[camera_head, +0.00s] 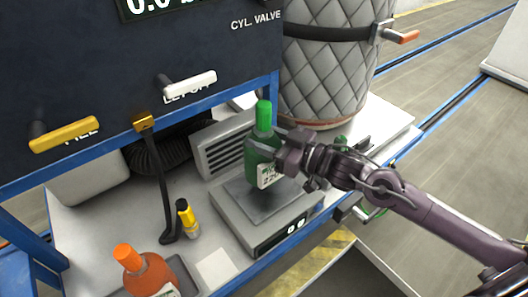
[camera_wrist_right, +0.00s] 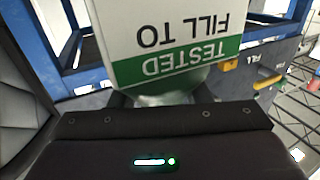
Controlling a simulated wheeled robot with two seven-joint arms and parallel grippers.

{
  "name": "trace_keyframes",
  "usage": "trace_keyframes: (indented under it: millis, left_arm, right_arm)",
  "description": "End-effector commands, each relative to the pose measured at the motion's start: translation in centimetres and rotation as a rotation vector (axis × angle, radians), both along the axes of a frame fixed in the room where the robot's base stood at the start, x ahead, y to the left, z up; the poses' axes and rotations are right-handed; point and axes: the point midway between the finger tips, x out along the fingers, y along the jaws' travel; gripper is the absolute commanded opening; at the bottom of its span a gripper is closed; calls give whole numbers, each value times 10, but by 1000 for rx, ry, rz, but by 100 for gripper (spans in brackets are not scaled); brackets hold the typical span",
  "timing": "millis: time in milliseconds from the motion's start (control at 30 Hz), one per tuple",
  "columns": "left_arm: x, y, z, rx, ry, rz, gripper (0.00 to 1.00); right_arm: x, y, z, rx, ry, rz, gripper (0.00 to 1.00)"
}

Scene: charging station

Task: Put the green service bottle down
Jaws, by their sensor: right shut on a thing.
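The green service bottle (camera_head: 263,150) has a bright green cap and a white label. It is upright over the plate of the grey scale (camera_head: 237,207) in the head view; I cannot tell whether its base touches the plate. My right gripper (camera_head: 280,158) comes in from the right and is shut on the bottle's side. In the right wrist view the bottle's label (camera_wrist_right: 165,35) fills the top middle, with upside-down print and a green band. The fingertips are mostly hidden. My left gripper is not in view.
An orange-capped bottle (camera_head: 150,275) stands front left, with a small yellow-and-black bottle (camera_head: 187,218) nearby. A quilted cylinder (camera_head: 325,62) stands behind the gripper. A dark panel with yellow (camera_head: 64,134) and white (camera_head: 189,83) handles overhangs the bench. A pale square lies left of the scale.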

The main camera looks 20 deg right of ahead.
Motion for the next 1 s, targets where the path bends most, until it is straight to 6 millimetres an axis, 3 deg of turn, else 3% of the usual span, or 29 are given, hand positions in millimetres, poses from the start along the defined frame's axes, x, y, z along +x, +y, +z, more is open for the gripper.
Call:
trace_keyframes:
  millis: [167, 433, 833, 867, 1000]
  left_arm:
    - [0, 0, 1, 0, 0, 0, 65]
    - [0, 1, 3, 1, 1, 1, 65]
    - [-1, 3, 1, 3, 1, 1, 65]
    - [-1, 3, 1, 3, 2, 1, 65]
    - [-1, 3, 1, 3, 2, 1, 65]
  right_arm:
    - [0, 0, -8, 3, -4, -1, 0]
    - [0, 0, -44, 3, -4, -2, 0]
    - [0, 0, -50, 3, -4, 0, 0]
    - [0, 0, -51, 1, -1, 0, 46]
    - [0, 0, -51, 0, 0, 0, 64]
